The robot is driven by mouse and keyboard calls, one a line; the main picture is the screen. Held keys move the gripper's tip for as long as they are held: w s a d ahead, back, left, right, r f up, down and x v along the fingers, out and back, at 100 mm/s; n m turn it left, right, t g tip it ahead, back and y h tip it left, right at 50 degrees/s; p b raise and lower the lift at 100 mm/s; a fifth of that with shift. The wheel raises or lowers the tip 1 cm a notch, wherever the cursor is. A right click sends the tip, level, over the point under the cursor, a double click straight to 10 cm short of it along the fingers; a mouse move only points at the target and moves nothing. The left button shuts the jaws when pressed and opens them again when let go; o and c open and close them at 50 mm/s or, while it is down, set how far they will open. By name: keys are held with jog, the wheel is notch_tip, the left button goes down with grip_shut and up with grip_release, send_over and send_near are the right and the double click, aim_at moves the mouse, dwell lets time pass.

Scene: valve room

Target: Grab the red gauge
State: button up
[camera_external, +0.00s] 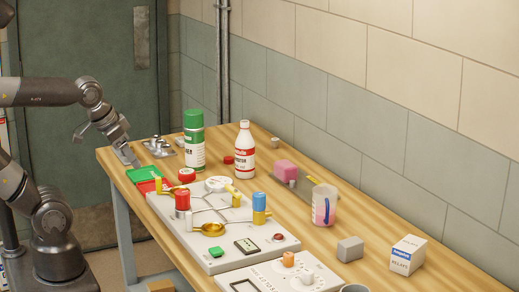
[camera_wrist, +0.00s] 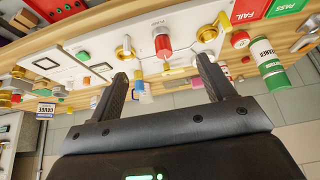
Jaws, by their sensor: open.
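A red cylindrical piece (camera_external: 182,199), the likeliest red gauge, stands upright on the white panel (camera_external: 222,262). It also shows in the wrist view (camera_wrist: 162,40), ahead of the space between my fingers. I cannot make out a dial on it. My gripper (camera_external: 134,163) is open and empty over the table's far left end, apart from the red piece and to its upper left. In the wrist view both fingers of my gripper (camera_wrist: 161,68) are spread with nothing between them. A smaller red round piece (camera_external: 187,175) sits just behind the red piece.
A brass valve (camera_external: 213,229) and a blue-and-yellow piece (camera_external: 259,207) stand on the panel. A green can (camera_external: 194,147) and white bottle (camera_external: 244,155) stand behind.

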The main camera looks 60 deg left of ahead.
jog(key=n+g, duration=0.6)
jog(key=n, duration=0.3)
send_over(187, 171)
notch_tip(187, 171, down, 10)
jog(key=shift+r, duration=0.1)
jog(key=shift+a+f, duration=0.15)
jog(key=shift+f, duration=0.2)
notch_tip(187, 171, down, 10)
jog(key=shift+f, duration=0.15)
